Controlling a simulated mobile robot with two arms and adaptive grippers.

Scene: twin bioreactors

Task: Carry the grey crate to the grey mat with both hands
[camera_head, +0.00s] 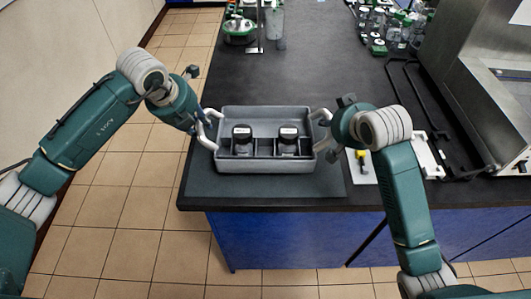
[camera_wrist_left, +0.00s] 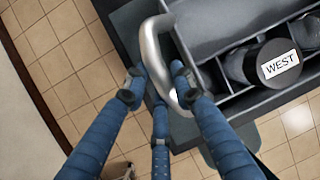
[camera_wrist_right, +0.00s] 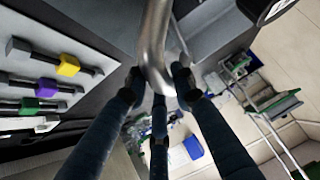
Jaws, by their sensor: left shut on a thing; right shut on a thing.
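The grey crate (camera_head: 265,167) has a curved pale handle at each end and inner dividers. Two dark-lidded jars (camera_head: 241,138) (camera_head: 288,140) stand upright in its front compartments; one lid reads WEST (camera_wrist_left: 280,64) in the left wrist view. The crate is over the dark grey mat (camera_head: 325,187) at the counter's front edge; I cannot tell whether it touches it. My left gripper (camera_head: 205,124) is shut on the left handle (camera_wrist_left: 152,42). My right gripper (camera_head: 326,127) is shut on the right handle (camera_wrist_right: 155,35). The crate looks level.
A white board (camera_head: 368,178) with coloured clamps lies right of the mat, close to my right arm. A dark rack (camera_head: 425,110) and a steel machine (camera_head: 490,90) stand farther right. Glassware (camera_head: 385,25) stands at the back. The counter behind the crate is clear.

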